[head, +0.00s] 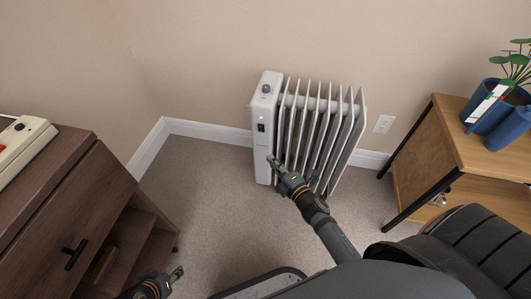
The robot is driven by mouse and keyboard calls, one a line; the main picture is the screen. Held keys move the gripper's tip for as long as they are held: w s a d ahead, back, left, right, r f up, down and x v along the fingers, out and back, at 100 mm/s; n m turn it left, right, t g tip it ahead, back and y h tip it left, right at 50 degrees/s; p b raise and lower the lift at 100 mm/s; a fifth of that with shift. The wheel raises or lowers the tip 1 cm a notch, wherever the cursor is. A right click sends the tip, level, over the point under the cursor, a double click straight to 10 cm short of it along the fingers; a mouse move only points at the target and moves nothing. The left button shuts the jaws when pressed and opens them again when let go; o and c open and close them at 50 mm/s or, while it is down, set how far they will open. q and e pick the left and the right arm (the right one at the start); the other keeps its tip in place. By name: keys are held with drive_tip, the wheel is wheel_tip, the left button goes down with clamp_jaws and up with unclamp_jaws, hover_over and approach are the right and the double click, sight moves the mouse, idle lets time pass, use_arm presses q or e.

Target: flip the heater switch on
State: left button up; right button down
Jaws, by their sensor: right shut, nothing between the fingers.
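A white oil-filled heater (265,98) with several fins stands on the carpet against the back wall. Its narrow front panel carries a round knob near the top, a small reddish light (261,117) and a dark switch (261,127) below it. My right gripper (271,159) is shut and empty, in front of the heater's lower front panel and below the switch in the picture. It hides part of the lower fins; whether it touches the heater is unclear. My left gripper (178,272) is low at the left, away from the heater; its jaw state is unclear.
A dark wooden cabinet (60,215) stands at the left with a beige device (22,147) on top. A wooden side table (455,125) with blue pots and a plant is at the right. A wall outlet (384,124) is right of the heater. Carpet left of the heater is clear.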

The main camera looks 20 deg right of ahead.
use_arm(q)
drive_tip(key=shift+s+d+f, duration=0.15)
drive_tip(key=shift+s+f, duration=0.25)
drive_tip(key=shift+f, duration=0.05)
use_arm(e)
drive_tip(key=v, duration=0.2)
drive_tip(key=shift+s+f, duration=0.1)
drive_tip(key=shift+s, duration=0.2)
